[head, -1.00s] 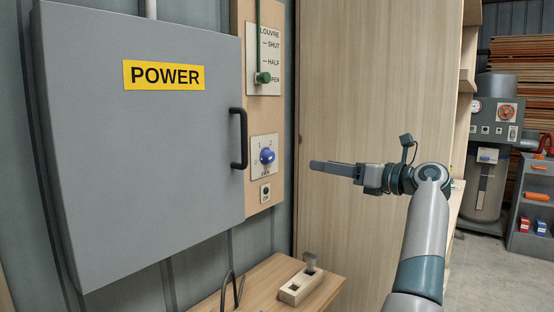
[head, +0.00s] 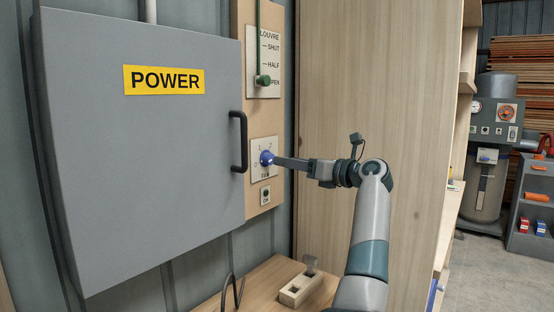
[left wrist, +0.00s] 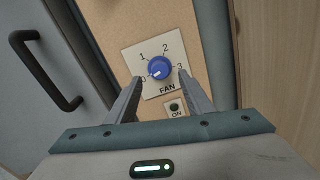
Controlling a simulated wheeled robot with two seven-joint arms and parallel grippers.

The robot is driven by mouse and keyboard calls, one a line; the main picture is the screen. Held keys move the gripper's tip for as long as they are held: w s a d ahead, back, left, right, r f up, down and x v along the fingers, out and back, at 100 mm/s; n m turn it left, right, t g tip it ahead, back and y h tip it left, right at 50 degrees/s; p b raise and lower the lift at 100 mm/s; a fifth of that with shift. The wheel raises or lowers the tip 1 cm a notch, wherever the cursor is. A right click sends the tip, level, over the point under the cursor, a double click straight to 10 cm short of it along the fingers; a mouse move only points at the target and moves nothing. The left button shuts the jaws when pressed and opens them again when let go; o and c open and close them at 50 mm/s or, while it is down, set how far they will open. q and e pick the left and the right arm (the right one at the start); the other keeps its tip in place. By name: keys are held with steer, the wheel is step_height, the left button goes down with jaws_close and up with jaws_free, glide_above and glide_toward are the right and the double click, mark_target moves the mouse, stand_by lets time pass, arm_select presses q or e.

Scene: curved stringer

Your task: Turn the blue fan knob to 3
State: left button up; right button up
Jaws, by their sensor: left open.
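The blue fan knob (head: 266,158) sits on a white plate marked 0 to 3 with FAN below. In the left wrist view the knob (left wrist: 159,68) has a pale mark toward its lower left, on the side of the 0. My left gripper (head: 277,161) reaches the knob from the right in the head view. Its open fingers (left wrist: 160,77) stand either side of the knob's lower part in the left wrist view, with gaps visible; I cannot tell whether either touches. In the head view the fingertips partly cover the plate's right side. My right gripper is not in view.
The grey POWER cabinet door (head: 150,200) with its black handle (head: 238,141) stands left of the plate. A green louvre lever (head: 262,80) is above and an ON button (head: 266,195) below. A wooden panel (head: 340,90) is to the right, a bench (head: 262,280) underneath.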

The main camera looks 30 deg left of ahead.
mark_target(272, 158)
arm_select(q)
steer(key=a, duration=0.3)
steer(key=w+a, duration=0.1)
steer(key=a, duration=0.1)
steer(key=shift+a, duration=0.3)
steer(key=shift+s, duration=0.1)
steer(key=c, duration=1)
